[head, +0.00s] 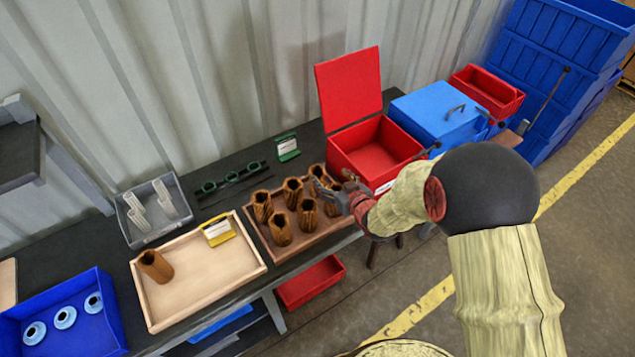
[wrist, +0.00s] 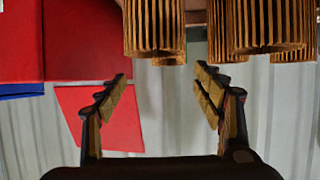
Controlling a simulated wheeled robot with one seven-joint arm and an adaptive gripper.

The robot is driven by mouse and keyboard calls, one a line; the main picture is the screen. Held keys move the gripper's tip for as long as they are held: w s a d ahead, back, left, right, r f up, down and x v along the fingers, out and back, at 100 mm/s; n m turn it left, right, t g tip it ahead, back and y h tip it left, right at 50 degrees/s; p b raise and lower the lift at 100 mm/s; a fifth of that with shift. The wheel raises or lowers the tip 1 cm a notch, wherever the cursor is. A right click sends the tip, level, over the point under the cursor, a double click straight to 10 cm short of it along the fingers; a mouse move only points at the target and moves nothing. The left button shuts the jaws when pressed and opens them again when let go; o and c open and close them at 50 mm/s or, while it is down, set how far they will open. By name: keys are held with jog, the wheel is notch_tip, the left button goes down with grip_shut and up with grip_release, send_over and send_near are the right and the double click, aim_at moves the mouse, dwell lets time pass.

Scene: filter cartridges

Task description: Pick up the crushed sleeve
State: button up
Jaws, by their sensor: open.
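Several brown pleated sleeves stand in a brown wooden tray (head: 290,255), among them a front-left sleeve (head: 280,229) and a front-middle sleeve (head: 307,214). One more sleeve (head: 155,266) is in the pale wooden tray (head: 190,317). I cannot tell from these views which sleeve is crushed. My gripper (head: 328,193) is at the right side of the brown tray, beside the right-hand sleeves and partly hiding them. In the wrist view my gripper (wrist: 163,88) is open and empty; a pleated sleeve (wrist: 154,25) appears beyond the fingertips, with others to its right.
An open red box (head: 375,155) stands right of the brown tray, with a blue box (head: 440,112) beyond it. A yellow sign (head: 217,232) stands in the pale tray. A clear bin (head: 150,210) and blue bin (head: 65,335) are at left. Corrugated wall lies behind.

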aim_at(315, 169)
jog(key=shift+a+f, duration=0.4)
jog(key=shift+f, duration=0.15)
jog(key=x, duration=0.2)
jog(key=b+x, duration=0.1)
jog(key=x, duration=0.4)
jog(key=shift+w+a+b, duration=0.2)
jog(key=shift+a+b, duration=0.15)
jog(key=shift+a, duration=0.05)
jog(key=shift+c, duration=1.1)
jog(key=c, duration=1)
